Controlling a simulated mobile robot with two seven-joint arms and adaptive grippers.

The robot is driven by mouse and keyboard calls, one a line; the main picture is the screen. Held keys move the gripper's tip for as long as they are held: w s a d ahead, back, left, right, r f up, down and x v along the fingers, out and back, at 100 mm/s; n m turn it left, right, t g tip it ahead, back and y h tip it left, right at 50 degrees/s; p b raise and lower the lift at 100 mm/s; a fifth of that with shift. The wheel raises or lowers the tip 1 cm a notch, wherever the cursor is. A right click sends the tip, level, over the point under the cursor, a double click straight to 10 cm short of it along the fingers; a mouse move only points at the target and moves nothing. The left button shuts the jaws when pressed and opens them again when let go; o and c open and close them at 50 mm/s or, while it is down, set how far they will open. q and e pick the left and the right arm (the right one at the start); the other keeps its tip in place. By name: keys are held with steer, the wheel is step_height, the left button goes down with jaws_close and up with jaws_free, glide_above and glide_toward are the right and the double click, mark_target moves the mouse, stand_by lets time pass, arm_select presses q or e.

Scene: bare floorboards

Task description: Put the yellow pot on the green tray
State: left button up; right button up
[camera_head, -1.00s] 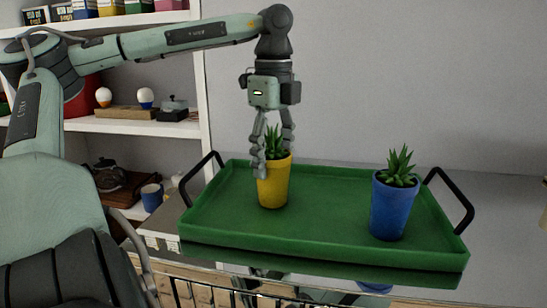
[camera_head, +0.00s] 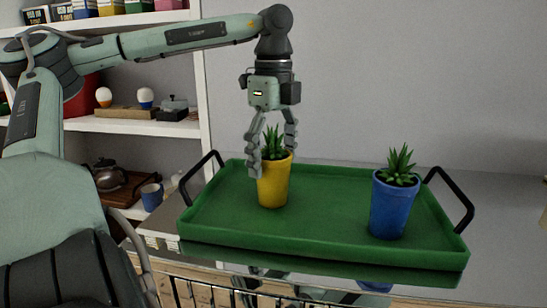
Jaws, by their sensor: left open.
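The yellow pot (camera_head: 273,190) with a spiky green plant stands upright on the left part of the green tray (camera_head: 320,228). My left gripper (camera_head: 272,152) hangs straight down over the pot. Its fingers are spread apart on either side of the plant and the pot's rim, and it is open. The left finger hides part of the pot's left edge. My right gripper does not show.
A blue pot (camera_head: 391,207) with a similar plant stands on the right part of the tray. The tray has black handles at its left (camera_head: 202,176) and right (camera_head: 452,199) ends. White shelves (camera_head: 130,126) with small items stand behind at the left. The tray's middle is clear.

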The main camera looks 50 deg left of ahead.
arm_select(q)
steer(key=shift+r, duration=0.1)
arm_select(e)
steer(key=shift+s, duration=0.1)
arm_select(q)
step_height(320, 180, up, 2)
steer(key=shift+a+r, duration=0.1)
step_height(320, 180, up, 9)
steer(key=shift+f+p, duration=0.2)
steer(key=shift+p, duration=0.4)
steer(key=shift+r, duration=0.65)
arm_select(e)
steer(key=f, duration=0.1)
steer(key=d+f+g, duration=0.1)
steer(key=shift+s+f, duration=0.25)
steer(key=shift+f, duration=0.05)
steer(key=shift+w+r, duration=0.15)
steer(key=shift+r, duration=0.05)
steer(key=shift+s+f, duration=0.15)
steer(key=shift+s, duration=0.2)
